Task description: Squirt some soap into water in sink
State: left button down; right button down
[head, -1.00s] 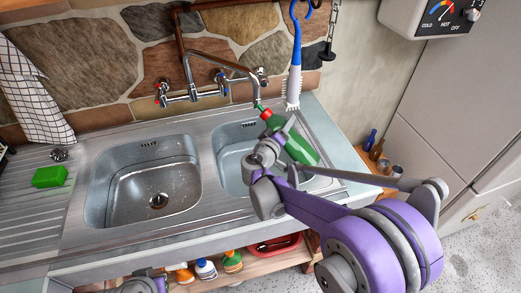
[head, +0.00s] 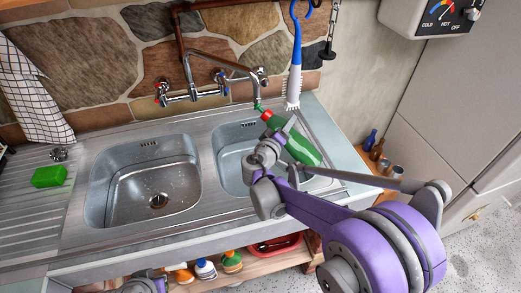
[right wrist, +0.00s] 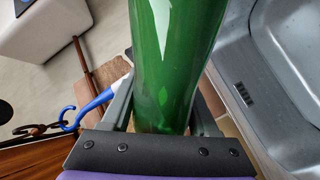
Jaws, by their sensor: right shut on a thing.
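A green soap bottle (head: 302,148) with a red cap is held tilted over the right sink basin (head: 229,167), its nozzle pointing up and left near the spout. My right gripper (head: 283,139) is shut on it. In the right wrist view the green bottle (right wrist: 175,60) stands between the two fingers and fills the middle. The right basin looks pale inside, and my arm and the bottle hide part of it. The left basin (head: 125,182) shows a bare drain and small drops. Of my left arm only a piece shows at the bottom edge; its fingers are out of view.
The tap (head: 240,75) reaches over the right basin close to the bottle's nozzle. A blue-and-white brush (head: 294,75) hangs behind the bottle. A green sponge (head: 49,176) lies on the left drainboard. Several bottles and a red tub (head: 276,246) stand on the shelf below.

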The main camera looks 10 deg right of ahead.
jog(key=shift+s, duration=0.1)
jog(key=shift+f, duration=0.15)
jog(key=shift+d, duration=0.1)
dwell(0.4)
jog(key=shift+f+n+b, duration=0.15)
jog(key=shift+n+b, duration=0.15)
jog(key=shift+s, duration=0.15)
jog(key=shift+f, duration=0.15)
jog(key=shift+d+f, duration=0.1)
dwell(0.3)
jog(key=shift+f+n+b, duration=0.1)
jog(key=shift+n+b, duration=0.2)
